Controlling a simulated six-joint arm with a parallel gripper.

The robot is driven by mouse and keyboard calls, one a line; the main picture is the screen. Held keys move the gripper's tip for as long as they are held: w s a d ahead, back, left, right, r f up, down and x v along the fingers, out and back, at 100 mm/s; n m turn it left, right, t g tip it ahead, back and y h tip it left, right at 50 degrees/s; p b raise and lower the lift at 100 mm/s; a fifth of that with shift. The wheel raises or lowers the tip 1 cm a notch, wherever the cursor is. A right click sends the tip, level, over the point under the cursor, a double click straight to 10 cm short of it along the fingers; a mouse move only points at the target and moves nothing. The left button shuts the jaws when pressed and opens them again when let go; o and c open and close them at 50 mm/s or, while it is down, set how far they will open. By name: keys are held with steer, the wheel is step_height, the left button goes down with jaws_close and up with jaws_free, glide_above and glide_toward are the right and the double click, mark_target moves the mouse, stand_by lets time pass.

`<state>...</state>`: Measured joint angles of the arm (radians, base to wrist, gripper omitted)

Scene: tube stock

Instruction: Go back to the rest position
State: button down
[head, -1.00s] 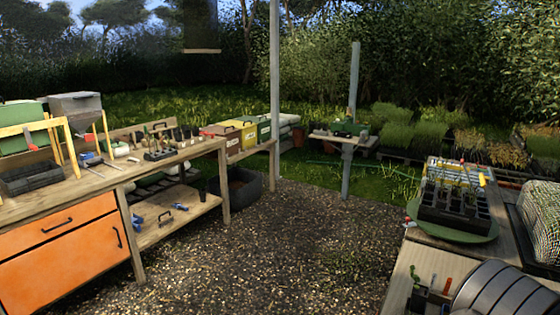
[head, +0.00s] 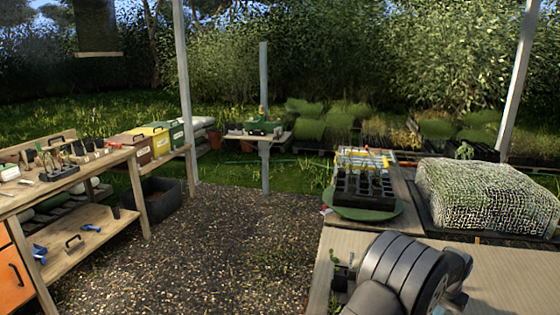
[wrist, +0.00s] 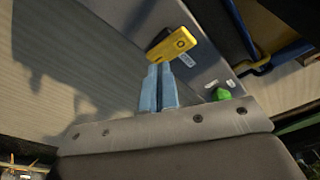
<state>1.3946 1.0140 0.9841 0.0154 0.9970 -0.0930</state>
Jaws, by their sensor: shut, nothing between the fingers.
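My gripper (wrist: 159,72) shows in the wrist view as two pale blue fingers, side by side and shut with nothing between them. A yellow piece with a round dark mark (wrist: 173,46) shows just past the fingertips; I cannot tell whether it touches them. In the head view grey links of my own arm fill the lower right, and my gripper cannot be made out there.
A black cell tray (head: 364,188) stands on a green round base (head: 340,209) on the right bench (head: 345,243). A net-covered mound (head: 490,195) lies behind at right. A wooden workbench (head: 100,165) stands at left. Gravel (head: 215,250) lies clear between.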

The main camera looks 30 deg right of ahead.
step_height(320, 180, up, 11)
steer(key=s+a+m, duration=0.1)
steer(key=m, duration=0.4)
steer(key=shift+s+a+r+t, duration=0.15)
steer(key=shift+s+t, duration=0.15)
